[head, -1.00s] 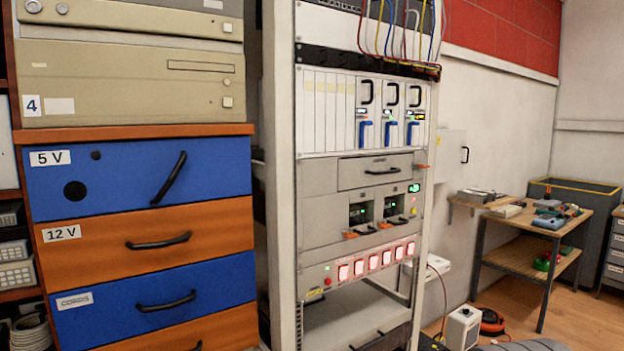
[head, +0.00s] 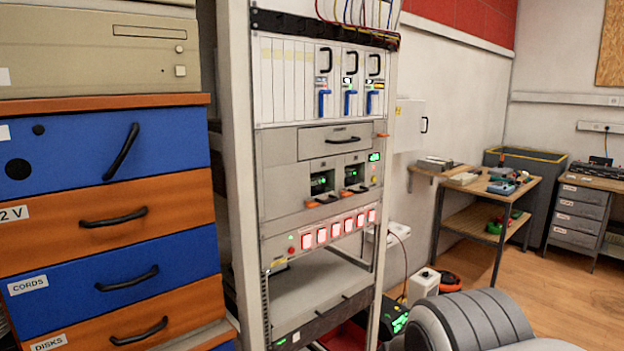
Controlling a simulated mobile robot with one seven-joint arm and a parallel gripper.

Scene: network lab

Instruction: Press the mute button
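A tall rack (head: 244,200) stands in the middle of the head view. Its lower panel (head: 268,250) carries a row of several square buttons lit white and red (head: 321,236). A small round red button (head: 291,249) sits at the left end of that panel. Above it, a grey unit (head: 284,178) has two dark bays, a small lit green display (head: 374,157) and small controls at its right edge. No label reading mute can be made out, so I cannot tell which one is the mute button. My gripper is not in view.
A cabinet of blue and orange drawers (head: 105,185) stands close on the left of the rack. A wooden bench (head: 474,187) and a grey bin (head: 545,161) are at the back right. Wood floor (head: 570,290) lies clear at the right. A white box (head: 423,285) stands on the floor.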

